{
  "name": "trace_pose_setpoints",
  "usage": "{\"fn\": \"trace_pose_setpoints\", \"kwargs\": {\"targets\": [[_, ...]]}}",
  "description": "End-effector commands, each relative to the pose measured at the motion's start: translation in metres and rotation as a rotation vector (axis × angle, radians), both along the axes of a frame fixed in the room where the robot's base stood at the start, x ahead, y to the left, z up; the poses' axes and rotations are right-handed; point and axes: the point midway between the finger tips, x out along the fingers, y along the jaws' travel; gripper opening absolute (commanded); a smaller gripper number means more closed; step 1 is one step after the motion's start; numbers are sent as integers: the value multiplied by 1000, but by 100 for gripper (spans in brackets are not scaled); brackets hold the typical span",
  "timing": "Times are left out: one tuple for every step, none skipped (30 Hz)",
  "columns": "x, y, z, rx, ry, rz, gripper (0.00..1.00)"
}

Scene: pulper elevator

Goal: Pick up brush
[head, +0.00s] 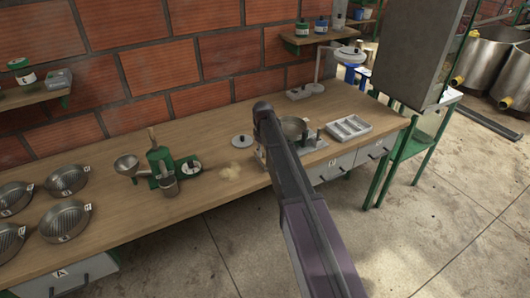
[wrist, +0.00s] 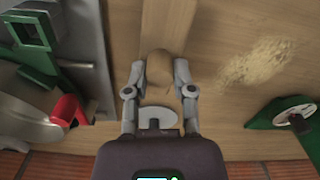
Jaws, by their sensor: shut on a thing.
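My gripper (wrist: 159,76) is in the wrist view, with one finger on each side of a light brown, rounded, wood-coloured piece that I take to be the brush (wrist: 160,66). The fingers are shut on it. It is seen end-on against the similar-coloured worktop, so its bristles and its height above the top cannot be told. In the head view my dark arm reaches over the workbench (head: 205,134) and hides most of the gripper and brush.
Pale powder (head: 230,170) lies on the bench, also in the wrist view (wrist: 268,68). A white lid (head: 241,141) and a green dial scale (head: 190,168) are left of my arm. A grey divided tray (head: 349,129) is right. Metal pans (head: 67,221) stand far left.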

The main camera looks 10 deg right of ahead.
Motion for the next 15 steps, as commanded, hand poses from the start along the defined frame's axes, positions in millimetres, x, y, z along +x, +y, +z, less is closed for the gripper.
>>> {"fn": "trace_pose_setpoints", "kwargs": {"targets": [[0, 0, 4, 0, 0, 0, 0], [0, 0, 5, 0, 0, 0, 0], [0, 0, 8, 0, 0, 0, 0], [0, 0, 9, 0, 0, 0, 0], [0, 0, 11, 0, 0, 0, 0], [0, 0, 14, 0, 0, 0, 0], [0, 0, 17, 0, 0, 0, 0], [0, 0, 19, 0, 0, 0, 0], [0, 0, 22, 0, 0, 0, 0], [0, 0, 25, 0, 0, 0, 0], [0, 0, 27, 0, 0, 0, 0], [0, 0, 31, 0, 0, 0, 0], [0, 0, 33, 0, 0, 0, 0], [0, 0, 36, 0, 0, 0, 0], [-6, 0, 37, 0, 0, 0, 0]]}}
